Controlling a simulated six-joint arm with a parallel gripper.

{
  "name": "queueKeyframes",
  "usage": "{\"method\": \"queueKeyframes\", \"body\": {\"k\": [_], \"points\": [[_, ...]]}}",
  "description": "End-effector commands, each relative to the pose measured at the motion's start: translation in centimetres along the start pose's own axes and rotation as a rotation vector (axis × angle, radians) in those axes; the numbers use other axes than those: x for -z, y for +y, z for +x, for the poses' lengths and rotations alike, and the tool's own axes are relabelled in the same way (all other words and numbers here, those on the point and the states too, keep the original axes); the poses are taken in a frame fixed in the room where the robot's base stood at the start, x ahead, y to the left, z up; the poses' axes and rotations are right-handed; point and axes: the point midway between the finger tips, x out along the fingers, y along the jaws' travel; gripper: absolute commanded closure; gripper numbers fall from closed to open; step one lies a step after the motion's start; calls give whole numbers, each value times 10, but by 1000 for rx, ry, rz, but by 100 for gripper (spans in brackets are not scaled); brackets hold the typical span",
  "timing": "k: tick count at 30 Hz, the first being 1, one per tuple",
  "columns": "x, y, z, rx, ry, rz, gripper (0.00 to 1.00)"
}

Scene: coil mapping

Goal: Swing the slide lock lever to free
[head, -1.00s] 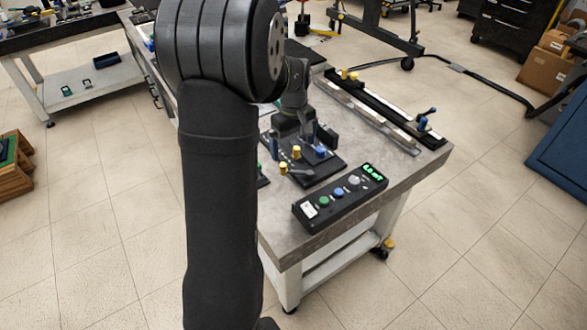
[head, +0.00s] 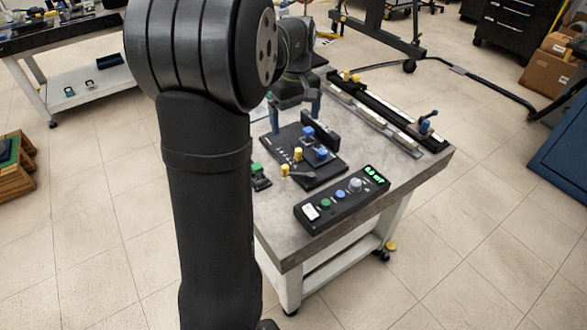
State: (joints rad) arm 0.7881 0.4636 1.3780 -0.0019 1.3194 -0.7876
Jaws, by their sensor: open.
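My gripper (head: 295,112) hangs above the far side of a black base plate (head: 318,178), its two blue fingers spread and nothing seen between them. On the plate are blue blocks (head: 320,153), a yellow knob (head: 298,154) and a dark lever with a yellow end (head: 285,170). A long black rail (head: 375,103) lies along the bench's far right edge. A blue-handled lever (head: 427,124) stands at its near right end, apart from my gripper. Which lever is the slide lock cannot be told for sure, as labels are too small to read.
A black control box (head: 342,200) with coloured knobs and a green display sits at the bench's front edge. A small green-topped block (head: 259,176) lies left of the plate. Yellow knobs (head: 350,76) stand at the rail's far end. Bare bench (head: 400,170) lies between box and rail.

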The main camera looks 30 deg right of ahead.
Motion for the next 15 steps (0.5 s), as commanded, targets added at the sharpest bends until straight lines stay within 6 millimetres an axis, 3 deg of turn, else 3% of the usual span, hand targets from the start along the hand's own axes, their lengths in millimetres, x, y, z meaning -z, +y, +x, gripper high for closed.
{"method": "queueKeyframes", "body": {"k": [10, 15], "points": [[0, 0, -6, 1, -1, 0, 0], [10, -14, 3, -5, 6, -47, 33]]}}
